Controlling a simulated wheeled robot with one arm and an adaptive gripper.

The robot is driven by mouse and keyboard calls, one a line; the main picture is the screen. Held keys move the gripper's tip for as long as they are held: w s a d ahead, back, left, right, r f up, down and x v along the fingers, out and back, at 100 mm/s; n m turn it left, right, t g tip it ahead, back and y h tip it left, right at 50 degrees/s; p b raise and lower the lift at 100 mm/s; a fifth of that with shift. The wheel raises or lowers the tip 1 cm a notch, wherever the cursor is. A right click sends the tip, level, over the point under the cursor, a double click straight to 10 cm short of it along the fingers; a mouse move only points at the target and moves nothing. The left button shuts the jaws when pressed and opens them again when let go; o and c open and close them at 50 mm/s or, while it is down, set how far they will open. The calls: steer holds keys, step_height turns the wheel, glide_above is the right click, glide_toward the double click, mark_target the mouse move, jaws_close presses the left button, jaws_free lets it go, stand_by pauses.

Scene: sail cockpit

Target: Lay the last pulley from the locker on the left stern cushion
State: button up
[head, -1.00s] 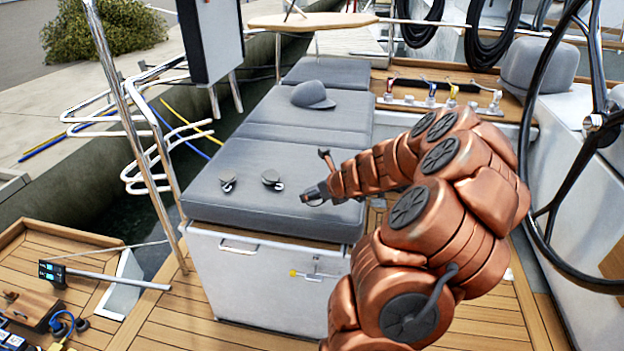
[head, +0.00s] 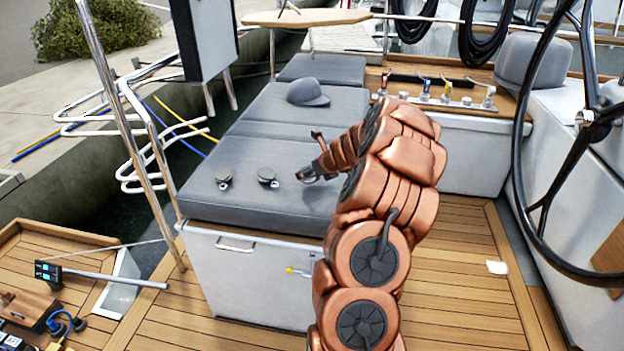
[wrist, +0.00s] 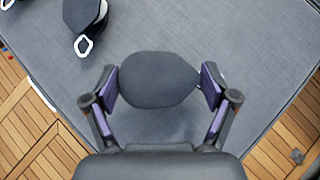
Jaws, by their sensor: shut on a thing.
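The near grey stern cushion (head: 240,205) lies on top of the white locker (head: 240,285). Two dark pulleys, the left one (head: 223,180) and the right one (head: 267,177), lie side by side on it. My gripper (head: 306,177) is low over the right part of this cushion, to the right of both. In the wrist view my gripper (wrist: 160,90) is shut on a dark oval pulley (wrist: 158,78), pinched between both fingers. A resting pulley (wrist: 84,15) shows at upper left there. I cannot tell whether the held pulley touches the cushion.
A grey cap (head: 308,93) lies on the cushions farther back. A steel post (head: 125,120) stands left of the cushion. The steering wheel (head: 525,150) is at the right. The teak deck (head: 455,270) right of my arm is mostly clear.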

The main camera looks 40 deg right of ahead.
mark_target(312, 178)
steer(key=shift+f, duration=1.55)
steer(key=shift+f, duration=0.15)
steer(key=o, duration=1.1)
